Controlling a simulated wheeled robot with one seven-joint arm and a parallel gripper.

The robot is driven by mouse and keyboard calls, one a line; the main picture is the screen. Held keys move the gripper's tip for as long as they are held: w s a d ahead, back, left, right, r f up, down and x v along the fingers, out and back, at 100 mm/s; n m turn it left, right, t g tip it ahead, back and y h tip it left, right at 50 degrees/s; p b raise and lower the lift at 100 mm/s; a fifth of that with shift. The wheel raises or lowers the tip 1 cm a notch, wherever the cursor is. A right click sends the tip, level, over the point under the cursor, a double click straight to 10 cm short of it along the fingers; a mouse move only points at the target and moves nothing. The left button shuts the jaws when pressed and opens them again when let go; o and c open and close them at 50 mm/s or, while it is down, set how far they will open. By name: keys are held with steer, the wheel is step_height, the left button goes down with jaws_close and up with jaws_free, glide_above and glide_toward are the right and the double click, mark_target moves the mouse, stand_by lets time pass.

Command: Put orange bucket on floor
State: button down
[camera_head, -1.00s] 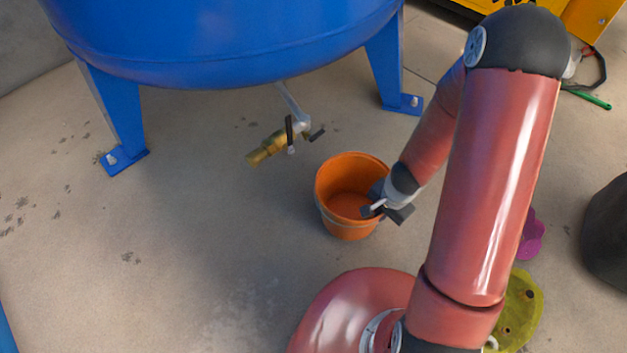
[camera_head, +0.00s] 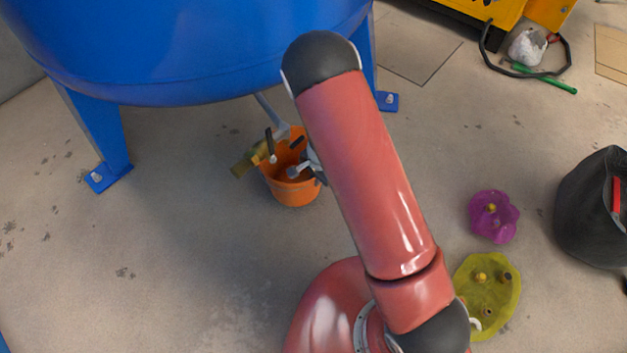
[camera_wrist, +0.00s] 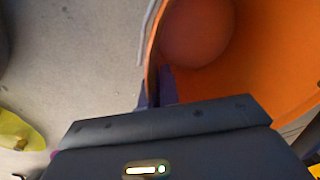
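The orange bucket (camera_head: 293,193) is upright beneath the blue tank, beside and partly behind the brass tap (camera_head: 247,163) in the head view. My gripper (camera_head: 306,166) is at the bucket's right rim, partly hidden by my arm. In the wrist view the bucket's orange wall and inside (camera_wrist: 275,50) fill the right side. My gripper's dark fingers (camera_wrist: 155,88) sit close together on either side of the rim, shut on it. The inside that shows looks empty. I cannot tell whether the bucket's bottom touches the floor.
The blue tank (camera_head: 190,60) hangs low over the bucket, with a leg (camera_head: 100,135) at left. A purple item (camera_head: 493,216), a yellow-green item (camera_head: 487,295) and a black bag (camera_head: 592,215) are at right. Floor (camera_head: 200,240) in front is clear.

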steer(key=shift+w+a, duration=0.2)
steer(key=shift+a, duration=0.1)
steer(key=shift+w+a+f+b, duration=0.1)
steer(key=shift+f+b, duration=0.4)
steer(key=shift+f, duration=1.25)
steer(key=shift+f, duration=0.15)
steer(key=c, duration=1.6)
jaws_free()
steer(key=shift+c, duration=0.2)
